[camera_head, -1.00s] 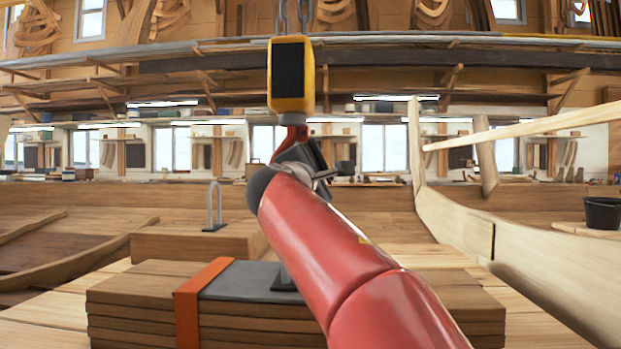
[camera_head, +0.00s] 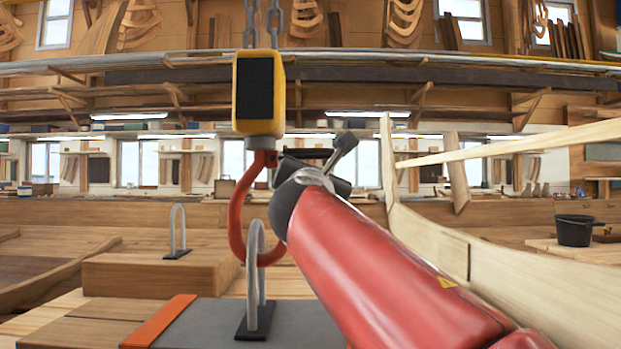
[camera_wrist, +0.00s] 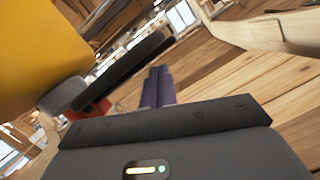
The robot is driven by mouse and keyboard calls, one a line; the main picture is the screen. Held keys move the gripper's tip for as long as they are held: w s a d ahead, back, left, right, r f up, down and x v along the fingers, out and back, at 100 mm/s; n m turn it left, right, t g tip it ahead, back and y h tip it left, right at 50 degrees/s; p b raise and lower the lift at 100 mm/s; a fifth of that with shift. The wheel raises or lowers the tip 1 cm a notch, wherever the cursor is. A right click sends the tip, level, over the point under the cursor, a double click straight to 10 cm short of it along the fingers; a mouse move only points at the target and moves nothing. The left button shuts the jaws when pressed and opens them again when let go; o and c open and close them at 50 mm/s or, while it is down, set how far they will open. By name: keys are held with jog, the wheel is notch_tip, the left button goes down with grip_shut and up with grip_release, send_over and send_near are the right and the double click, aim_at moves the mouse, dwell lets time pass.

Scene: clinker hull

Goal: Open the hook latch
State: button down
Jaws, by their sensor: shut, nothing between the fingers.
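A red hook (camera_head: 238,215) hangs below a yellow block with a dark face (camera_head: 282,92) on a chain. In the wrist view the block (camera_wrist: 45,50) fills the upper left, with a bit of red hook (camera_wrist: 98,108) under it. A dark bar (camera_wrist: 125,68) runs out from a grey round part beside the hook, seemingly its latch; a dark bar (camera_head: 312,153) also shows right of the hook's top in the head view. My gripper's fingers (camera_wrist: 158,86) are together and empty, right of that bar; contact cannot be told. In the head view my arm hides the fingertips.
A grey loop on a black plate (camera_head: 254,285) stands in front of the hook's lower bend. Another grey loop (camera_head: 178,230) stands on a wooden block to the left. A pale hull frame (camera_head: 425,235) and a black bucket (camera_head: 575,230) are at right.

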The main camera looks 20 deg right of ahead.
aim_at(319, 155)
jog(key=n, duration=0.1)
jog(key=r+n, duration=0.1)
jog(key=n, duration=0.1)
jog(key=r+n+y, duration=0.1)
jog(key=shift+s+d+r+t, duration=0.1)
jog(key=shift+d+r+t, duration=0.05)
jog(key=shift+d+t, duration=0.2)
jog(key=shift+a+r+n+y, duration=0.1)
jog(key=shift+r+n+y, duration=0.25)
jog(key=shift+n, duration=0.45)
jog(key=shift+r+n+y, duration=0.35)
jog(key=shift+n, duration=0.45)
